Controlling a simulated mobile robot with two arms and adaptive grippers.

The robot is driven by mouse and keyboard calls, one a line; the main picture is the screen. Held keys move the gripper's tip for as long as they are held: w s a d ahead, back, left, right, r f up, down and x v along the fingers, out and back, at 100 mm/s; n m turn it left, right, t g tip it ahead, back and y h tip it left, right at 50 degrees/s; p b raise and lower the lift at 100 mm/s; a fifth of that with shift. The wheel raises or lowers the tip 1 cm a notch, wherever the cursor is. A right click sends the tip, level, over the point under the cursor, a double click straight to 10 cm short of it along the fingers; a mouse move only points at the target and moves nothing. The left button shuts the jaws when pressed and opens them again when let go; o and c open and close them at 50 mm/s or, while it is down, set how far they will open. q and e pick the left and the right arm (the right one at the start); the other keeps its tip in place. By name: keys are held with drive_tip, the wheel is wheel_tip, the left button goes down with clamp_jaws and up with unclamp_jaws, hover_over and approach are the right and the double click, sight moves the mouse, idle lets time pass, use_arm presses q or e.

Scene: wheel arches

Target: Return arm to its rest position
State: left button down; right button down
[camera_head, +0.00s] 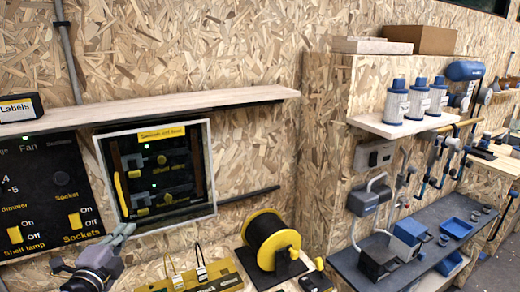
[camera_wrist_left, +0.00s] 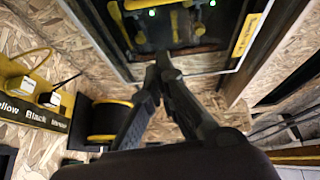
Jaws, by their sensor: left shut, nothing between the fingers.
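My left gripper (camera_head: 122,234) is at the lower left of the head view, in front of the wall just below the framed switch panel (camera_head: 211,208). Its fingers are together with nothing between them. In the left wrist view the shut fingertips (camera_wrist_left: 163,62) point toward the panel's lower edge; I cannot tell whether they touch it. The panel has a yellow handle at its left, green lights and a yellow sign. My right gripper is not in either view.
A wooden shelf (camera_head: 200,101) with a Labels box (camera_head: 20,107) runs above the panels. A black panel with yellow switches (camera_head: 50,190) is at the left. A yellow-black cable reel (camera_head: 270,240) stands to the right of the gripper. A blue-grey shelf (camera_head: 440,215) is farther right.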

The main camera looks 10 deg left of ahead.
use_arm(q)
drive_tip(key=s+d+f+n+g+y, duration=0.1)
drive_tip(key=s+d+f+n+g, duration=0.35)
drive_tip(key=f, duration=0.45)
drive_tip(key=s+d+f+n+g, duration=0.25)
drive_tip(key=s+f+n, duration=0.25)
drive_tip(key=s+f, duration=0.35)
drive_tip(key=s+d+f+n+g+h, duration=0.2)
drive_tip(key=s+d+f+g, duration=0.2)
drive_tip(key=s+d, duration=0.3)
drive_tip(key=s+d+f+n+g+h, duration=0.1)
drive_tip(key=s+d+f+n+g, duration=0.3)
drive_tip(key=s, duration=0.5)
wheel_tip(320, 180, down, 25)
drive_tip(key=s+m, duration=0.2)
drive_tip(key=s+a+f+g, duration=0.1)
drive_tip(key=s+a+f, duration=0.1)
drive_tip(key=s+f, duration=1.4)
drive_tip(key=shift+a+f+g, duration=0.15)
drive_tip(key=shift+f+g, duration=0.05)
drive_tip(key=shift+g, duration=0.1)
drive_tip(key=shift+s, duration=0.1)
